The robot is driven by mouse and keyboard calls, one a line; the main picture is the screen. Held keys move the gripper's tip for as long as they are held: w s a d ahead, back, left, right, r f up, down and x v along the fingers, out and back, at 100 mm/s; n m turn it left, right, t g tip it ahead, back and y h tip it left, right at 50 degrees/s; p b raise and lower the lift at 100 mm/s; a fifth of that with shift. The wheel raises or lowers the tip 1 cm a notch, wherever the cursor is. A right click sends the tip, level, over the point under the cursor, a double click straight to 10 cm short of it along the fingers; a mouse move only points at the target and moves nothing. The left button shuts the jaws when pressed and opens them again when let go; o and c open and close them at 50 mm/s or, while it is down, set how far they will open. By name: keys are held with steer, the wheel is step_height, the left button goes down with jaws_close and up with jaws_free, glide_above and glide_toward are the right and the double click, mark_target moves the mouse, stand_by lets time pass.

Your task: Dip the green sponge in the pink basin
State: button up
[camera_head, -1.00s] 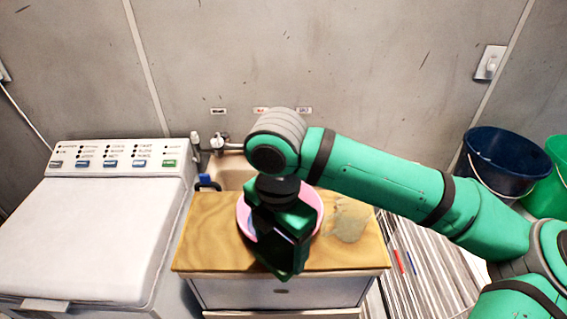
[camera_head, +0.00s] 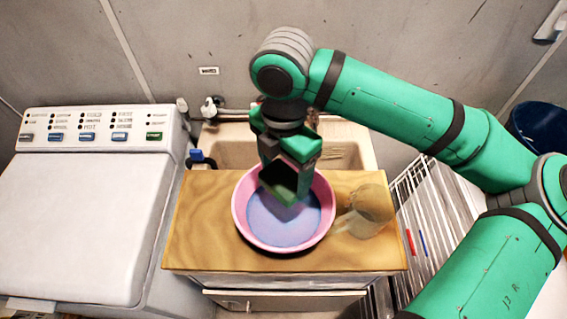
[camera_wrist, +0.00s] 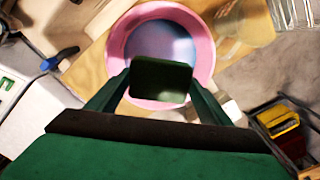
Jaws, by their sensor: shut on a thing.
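The pink basin (camera_head: 240,219) stands on the wooden countertop with bluish water in it. It also shows in the wrist view (camera_wrist: 205,62). My gripper (camera_head: 287,192) is over the back part of the basin, pointing down. In the wrist view my gripper (camera_wrist: 160,88) is shut on the dark green sponge (camera_wrist: 161,80), which lies between its two fingers. The sponge covers part of the basin there. In the head view the sponge (camera_head: 285,197) shows only as a blurred green patch below the fingers. I cannot tell whether it touches the water.
A clear jug (camera_head: 371,212) stands right of the basin on the wooden countertop (camera_head: 200,245). A sink (camera_head: 232,153) with a tap (camera_head: 211,108) is behind. A white washing machine (camera_head: 80,220) is at left, a drying rack (camera_head: 425,205) and a blue bucket (camera_head: 540,130) at right.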

steer(key=shift+w+f, duration=0.1)
steer(key=shift+f, duration=1.35)
steer(key=shift+d+f, duration=0.15)
steer(key=shift+f, duration=0.55)
steer(key=shift+s+a+f, duration=0.1)
steer(key=shift+s+f, duration=0.05)
steer(key=shift+f, duration=1.45)
steer(key=shift+s+a+f, duration=0.1)
steer(key=shift+f, duration=1.5)
steer(key=shift+w+f, duration=0.1)
steer(key=shift+f, duration=1.35)
steer(key=shift+r, duration=0.1)
